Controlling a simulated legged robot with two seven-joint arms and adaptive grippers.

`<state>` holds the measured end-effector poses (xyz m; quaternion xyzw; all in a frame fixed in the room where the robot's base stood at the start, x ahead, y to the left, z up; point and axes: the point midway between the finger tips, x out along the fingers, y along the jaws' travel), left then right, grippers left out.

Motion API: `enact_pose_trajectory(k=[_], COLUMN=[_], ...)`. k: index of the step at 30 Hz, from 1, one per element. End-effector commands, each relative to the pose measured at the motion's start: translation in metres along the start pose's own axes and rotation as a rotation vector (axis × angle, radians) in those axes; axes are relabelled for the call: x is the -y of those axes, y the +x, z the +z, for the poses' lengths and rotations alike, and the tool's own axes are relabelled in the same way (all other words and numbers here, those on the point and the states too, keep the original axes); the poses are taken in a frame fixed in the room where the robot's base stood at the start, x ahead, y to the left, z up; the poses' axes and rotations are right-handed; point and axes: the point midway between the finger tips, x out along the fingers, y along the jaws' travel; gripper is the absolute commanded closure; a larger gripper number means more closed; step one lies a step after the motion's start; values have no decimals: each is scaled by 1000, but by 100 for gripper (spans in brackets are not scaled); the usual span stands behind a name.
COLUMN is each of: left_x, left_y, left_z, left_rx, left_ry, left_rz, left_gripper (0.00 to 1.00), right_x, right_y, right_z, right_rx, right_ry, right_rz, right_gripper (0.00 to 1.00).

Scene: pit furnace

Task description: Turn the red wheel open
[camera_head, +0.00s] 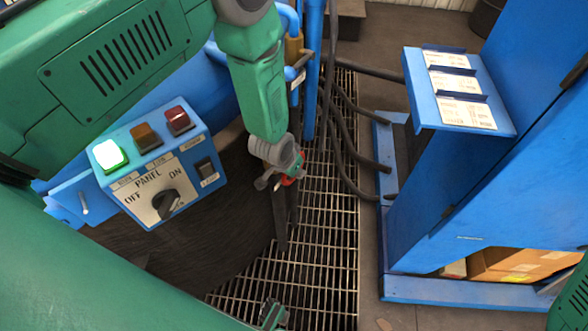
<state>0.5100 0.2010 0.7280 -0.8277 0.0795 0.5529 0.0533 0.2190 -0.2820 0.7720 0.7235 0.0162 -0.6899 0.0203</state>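No whole red wheel can be made out. A small red patch (288,181) shows right at my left gripper; I cannot tell whether it is part of the wheel or of the gripper. My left gripper (284,222) hangs at the end of the green arm, above the floor grating and right of the control panel. Its dark fingers point down and lie close together in this view. I cannot tell whether they are shut or touching anything. My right gripper is not clearly in view.
A blue control panel (145,185) has a lit green lamp, amber and red lamps, and an OFF/ON knob. Blue pipes (312,70) and black hoses (345,140) stand behind the gripper. A blue cabinet (440,215) with labelled plates (467,115) stands at right. The grating (315,245) looks mostly clear.

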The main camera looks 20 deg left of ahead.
Motion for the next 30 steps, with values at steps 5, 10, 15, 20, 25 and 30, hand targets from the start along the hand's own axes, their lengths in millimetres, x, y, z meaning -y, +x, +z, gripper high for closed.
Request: enact_pose_trajectory(k=[5, 10, 15, 20, 25, 30], left_x=[0, 0, 0, 0, 0, 0], left_y=[1, 1, 1, 1, 1, 1], left_z=[-1, -3, -3, -3, -3, -3], left_rx=[-109, -182, -217, -226, -226, -225], left_ry=[-1, -1, 0, 0, -1, -1], left_rz=[0, 0, 0, 0, 0, 0], left_gripper=[100, 100, 100, 100, 100, 78], right_x=[0, 0, 0, 0, 0, 0], right_y=[3, 5, 6, 6, 6, 6], right_z=[0, 0, 0, 0, 0, 0], right_rx=[0, 0, 0, 0, 0, 0], right_ry=[0, 0, 0, 0, 0, 0], right_rz=[0, 0, 0, 0, 0, 0], right_gripper=[60, 60, 60, 60, 60, 60])
